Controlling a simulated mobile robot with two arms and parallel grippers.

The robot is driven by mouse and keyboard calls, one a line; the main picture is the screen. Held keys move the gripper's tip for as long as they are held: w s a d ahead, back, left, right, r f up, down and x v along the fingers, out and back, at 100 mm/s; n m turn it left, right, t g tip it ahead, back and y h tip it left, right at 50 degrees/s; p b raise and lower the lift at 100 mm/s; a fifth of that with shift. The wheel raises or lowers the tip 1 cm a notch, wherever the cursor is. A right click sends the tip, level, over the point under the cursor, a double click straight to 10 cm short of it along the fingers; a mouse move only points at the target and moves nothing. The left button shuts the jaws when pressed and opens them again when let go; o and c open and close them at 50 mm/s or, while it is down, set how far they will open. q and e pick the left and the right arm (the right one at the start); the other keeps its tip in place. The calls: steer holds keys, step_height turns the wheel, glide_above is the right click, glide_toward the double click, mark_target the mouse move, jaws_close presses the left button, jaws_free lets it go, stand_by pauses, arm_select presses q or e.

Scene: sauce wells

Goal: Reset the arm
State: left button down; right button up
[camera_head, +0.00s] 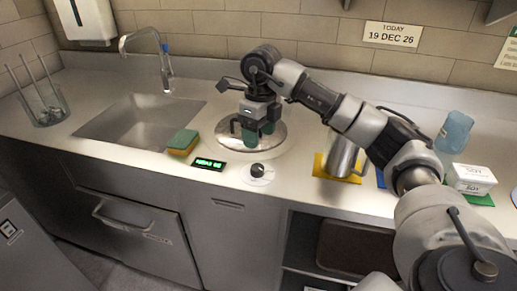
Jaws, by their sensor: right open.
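My right arm reaches in from the lower right across the counter. I cannot tell whether the fingertips touch the plate. My left gripper is not in view.
A knob (258,171) and a small display (208,164) sit in front of the plate. A sponge (182,143) and a sink (135,118) lie left. A metal pitcher (342,157), partly behind my arm, stands on a yellow mat (320,165). A blue cup (455,133) and white tub (470,179) stand right.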

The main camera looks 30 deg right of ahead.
steer(key=shift+r, duration=0.55)
